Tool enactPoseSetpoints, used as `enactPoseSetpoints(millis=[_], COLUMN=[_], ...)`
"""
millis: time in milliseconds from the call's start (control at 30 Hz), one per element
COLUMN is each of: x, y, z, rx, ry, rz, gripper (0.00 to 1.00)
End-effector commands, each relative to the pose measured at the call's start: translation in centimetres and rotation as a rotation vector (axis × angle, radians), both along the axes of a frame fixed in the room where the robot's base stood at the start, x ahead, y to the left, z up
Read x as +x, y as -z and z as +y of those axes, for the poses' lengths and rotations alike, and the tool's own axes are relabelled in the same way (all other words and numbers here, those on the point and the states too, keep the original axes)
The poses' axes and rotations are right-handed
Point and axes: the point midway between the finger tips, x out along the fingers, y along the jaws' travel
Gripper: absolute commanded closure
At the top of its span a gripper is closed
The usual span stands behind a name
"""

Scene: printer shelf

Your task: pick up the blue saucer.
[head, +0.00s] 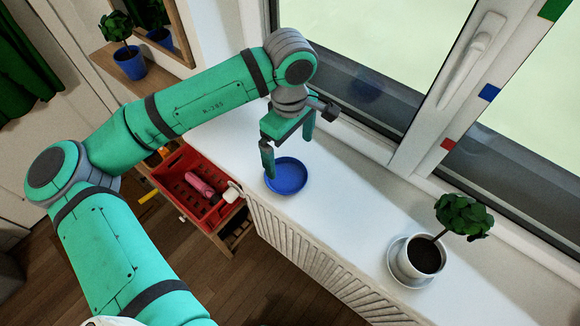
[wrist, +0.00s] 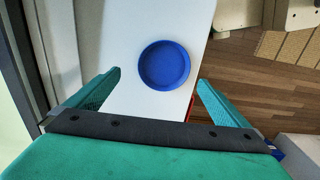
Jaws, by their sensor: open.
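The blue saucer (head: 287,177) is a round, shallow dish lying flat and empty on the white windowsill, near its front edge. It also shows whole in the wrist view (wrist: 164,65), ahead of my fingertips and roughly midway between them. My gripper (head: 288,150) is open and points down at the sill, with its fingers wide apart. In the head view one fingertip overlaps the saucer's left rim. I cannot tell whether it touches. In the wrist view the gripper (wrist: 159,77) holds nothing.
A potted plant (head: 424,256) on a pale saucer stands at the right on the windowsill (head: 345,205). The window with its handle (head: 474,60) rises behind. A red crate (head: 184,205) with a pink item sits below left. The radiator (head: 310,265) is under the sill.

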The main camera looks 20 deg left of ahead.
Motion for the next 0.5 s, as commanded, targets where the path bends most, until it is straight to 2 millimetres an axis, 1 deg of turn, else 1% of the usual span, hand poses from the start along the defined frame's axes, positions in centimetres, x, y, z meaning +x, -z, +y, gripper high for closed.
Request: enactPoseSetpoints(millis=[33,100,200,400,500], x=[-0.1,-0.1,-0.1,-0.2,-0.2], y=[0.8,1.9,3.0,4.2,5.3], z=[0.1,0.2,0.5,0.7,0.7], rx=[0.000,-0.001,0.001,0.000,0.001], ry=[-0.002,-0.004,-0.007,-0.011,-0.009], rz=[0.002,0.001,0.001,0.000,0.001], gripper=[0.00,0.00,0.00,0.00,0.00])
